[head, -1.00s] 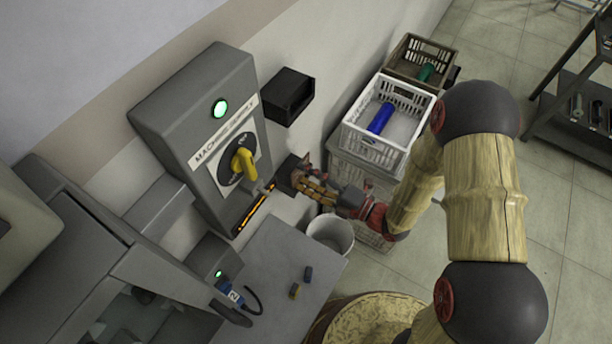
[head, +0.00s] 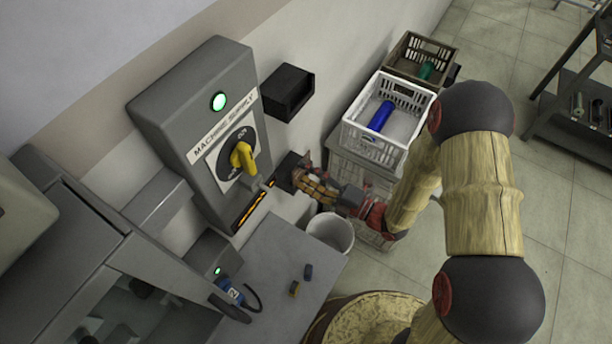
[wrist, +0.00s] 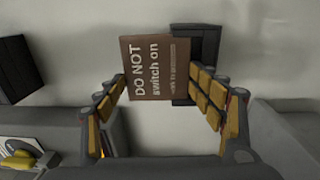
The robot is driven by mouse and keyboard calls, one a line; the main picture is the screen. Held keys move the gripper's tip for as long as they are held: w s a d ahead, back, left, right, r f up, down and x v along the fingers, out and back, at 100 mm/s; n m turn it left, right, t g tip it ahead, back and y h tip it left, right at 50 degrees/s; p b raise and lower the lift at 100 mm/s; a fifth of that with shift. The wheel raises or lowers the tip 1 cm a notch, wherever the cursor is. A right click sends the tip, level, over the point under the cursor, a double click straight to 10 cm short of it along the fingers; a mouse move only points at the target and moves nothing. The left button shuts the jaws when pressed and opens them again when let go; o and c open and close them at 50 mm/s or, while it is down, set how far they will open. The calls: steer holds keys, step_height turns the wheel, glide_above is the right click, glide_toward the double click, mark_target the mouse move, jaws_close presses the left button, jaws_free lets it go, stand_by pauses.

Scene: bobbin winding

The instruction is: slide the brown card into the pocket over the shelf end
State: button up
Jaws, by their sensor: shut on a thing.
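The brown card (wrist: 146,68), lettered "DO NOT switch on", is between the fingertips of my gripper (wrist: 158,84) in the wrist view, its face towards the camera and tilted slightly. My gripper is shut on it. In the head view my gripper (head: 298,172) is right of the yellow switch knob (head: 242,158), and the card is too small and dark to make out surely. A dark upright piece (wrist: 207,48) shows behind the card's right side in the wrist view. I cannot tell whether it is the pocket.
A grey supply box (head: 190,110) and a black open box (head: 287,92) are on the wall. A white crate (head: 375,150) with a blue bobbin stands to the right. A pale bin (head: 330,232) is below my gripper, beside the grey table (head: 270,275).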

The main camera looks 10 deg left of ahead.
steer(key=shift+s+d+f+h, duration=0.1)
steer(key=shift+s+f+h, duration=0.1)
steer(key=shift+f, duration=0.4)
steer(key=shift+s+f+h, duration=0.1)
steer(key=shift+s+f, duration=0.05)
steer(key=shift+f, duration=0.4)
steer(key=shift+o, duration=0.9)
steer(key=shift+f+b, duration=0.55)
steer(key=shift+f, duration=0.25)
steer(key=shift+w+f, duration=0.2)
steer(key=shift+f, duration=0.1)
steer(key=c, duration=0.8)
steer(key=shift+w+d, duration=0.15)
jaws_close()
steer(key=shift+a+r, duration=0.15)
steer(key=shift+a, duration=0.1)
steer(key=shift+r, duration=0.1)
steer(key=shift+c, duration=0.9)
jaws_free()
